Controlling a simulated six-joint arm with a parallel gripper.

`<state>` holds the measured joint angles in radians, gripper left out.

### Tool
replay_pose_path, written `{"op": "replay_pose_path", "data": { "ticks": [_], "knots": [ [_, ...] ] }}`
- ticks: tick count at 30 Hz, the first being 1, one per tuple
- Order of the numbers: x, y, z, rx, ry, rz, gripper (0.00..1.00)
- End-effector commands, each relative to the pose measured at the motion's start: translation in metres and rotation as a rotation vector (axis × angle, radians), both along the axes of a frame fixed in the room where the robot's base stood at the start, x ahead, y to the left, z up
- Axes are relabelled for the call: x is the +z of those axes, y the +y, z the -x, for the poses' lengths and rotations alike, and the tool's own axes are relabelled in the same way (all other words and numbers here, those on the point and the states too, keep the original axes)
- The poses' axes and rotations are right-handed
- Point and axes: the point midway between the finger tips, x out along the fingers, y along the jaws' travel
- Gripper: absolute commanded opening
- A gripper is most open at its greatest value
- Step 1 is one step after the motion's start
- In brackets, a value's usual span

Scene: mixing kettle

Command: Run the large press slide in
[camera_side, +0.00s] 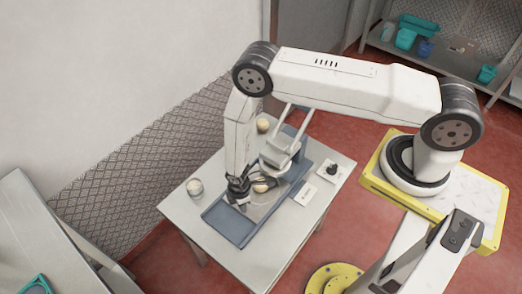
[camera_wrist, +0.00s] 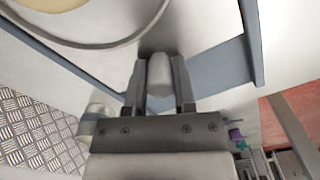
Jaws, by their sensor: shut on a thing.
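The large press slide shows in the wrist view as a pale rounded handle (camera_wrist: 159,75) between my fingers. My gripper (camera_wrist: 160,90) is shut on this handle, with a dark finger on each side. In the side view my gripper (camera_side: 240,203) is low over the blue-grey tray base (camera_side: 228,228), near its front left end. The white press frame (camera_side: 280,153) stands toward the back of the base. A round rim with cream contents (camera_side: 261,188) is beside my gripper; part of it also shows at the wrist view's upper left. My wrist hides part of the slide.
The grey table (camera_side: 190,220) carries a small pale jar (camera_side: 195,187) at left and a cream-topped round item (camera_side: 263,125) at the back. A black knob on a white plate (camera_side: 331,170) is at right. The front tabletop is clear.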

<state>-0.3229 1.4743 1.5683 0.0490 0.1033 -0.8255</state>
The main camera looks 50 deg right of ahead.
Motion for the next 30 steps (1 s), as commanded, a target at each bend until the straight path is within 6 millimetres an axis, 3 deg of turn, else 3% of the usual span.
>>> {"op": "replay_pose_path", "data": {
  "ticks": [5,17,26,27,30],
  "knots": [
    [0.001,-0.002,0.0,-0.001,0.003,0.001,0.0],
    [0.001,-0.042,-0.001,-0.003,0.001,0.0,0.0],
    [0.001,-0.044,-0.001,0.0,-0.001,0.0,0.0],
    [0.001,-0.044,-0.001,0.0,-0.001,0.0,0.36],
    [0.001,-0.043,-0.001,0.0,-0.001,0.0,0.68]
  ]
}}
